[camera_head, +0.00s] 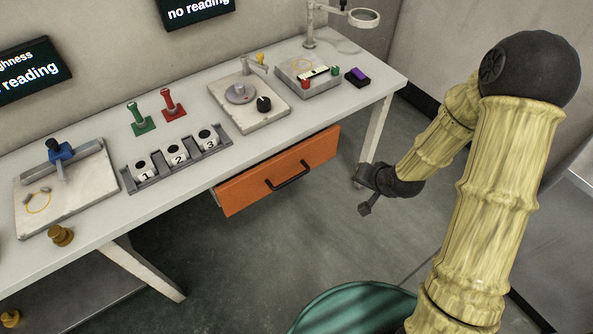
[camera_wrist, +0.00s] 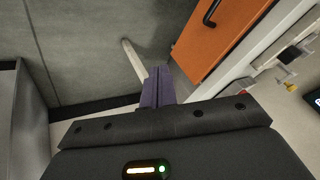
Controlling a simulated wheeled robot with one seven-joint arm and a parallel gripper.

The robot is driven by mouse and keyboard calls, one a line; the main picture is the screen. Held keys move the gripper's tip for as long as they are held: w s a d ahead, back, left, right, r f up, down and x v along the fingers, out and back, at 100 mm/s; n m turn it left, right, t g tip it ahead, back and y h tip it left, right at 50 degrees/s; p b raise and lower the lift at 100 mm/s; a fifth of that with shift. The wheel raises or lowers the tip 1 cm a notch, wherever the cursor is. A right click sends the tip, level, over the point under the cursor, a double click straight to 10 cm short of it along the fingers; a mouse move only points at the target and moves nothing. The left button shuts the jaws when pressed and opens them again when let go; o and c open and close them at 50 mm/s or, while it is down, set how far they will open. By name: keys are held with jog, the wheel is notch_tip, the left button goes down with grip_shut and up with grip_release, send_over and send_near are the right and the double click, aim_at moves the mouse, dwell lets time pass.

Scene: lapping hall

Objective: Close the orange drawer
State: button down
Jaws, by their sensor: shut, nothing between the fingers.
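The orange drawer (camera_head: 279,172) is under the front edge of the grey-white table, with a black bar handle (camera_head: 288,175) on its front. Its front stands out a little from the table edge; how far it is open is hard to tell. My gripper (camera_head: 366,208) is shut and empty, to the right of the drawer and apart from it. In the wrist view the shut fingers (camera_wrist: 158,85) point past the orange drawer front (camera_wrist: 213,42), which lies to their upper right. Part of the handle (camera_wrist: 211,14) shows at the top edge.
The table (camera_head: 317,109) holds a rack (camera_head: 177,158) with numbered cups, green and red stamps, a plate with a disc, and a magnifier stand. A table leg (camera_head: 374,130) stands behind my gripper. The floor (camera_head: 240,255) in front of the drawer is clear. A green round thing (camera_head: 355,308) is at the bottom.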

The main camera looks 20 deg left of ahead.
jog(key=w+a+f+m+t+y, duration=0.1)
jog(key=a+f+m+y, duration=0.15)
jog(key=a+f, duration=0.4)
jog(key=m+t+y+b, duration=0.1)
jog(key=m+t+y, duration=0.2)
jog(key=m+y, duration=0.15)
send_near(291, 165)
jog(key=v, duration=0.4)
jog(key=shift+w+a+r, duration=0.15)
jog(key=shift+w+r, duration=0.05)
jog(key=shift+w, duration=0.05)
jog(key=x, duration=1)
jog(key=shift+f, duration=0.1)
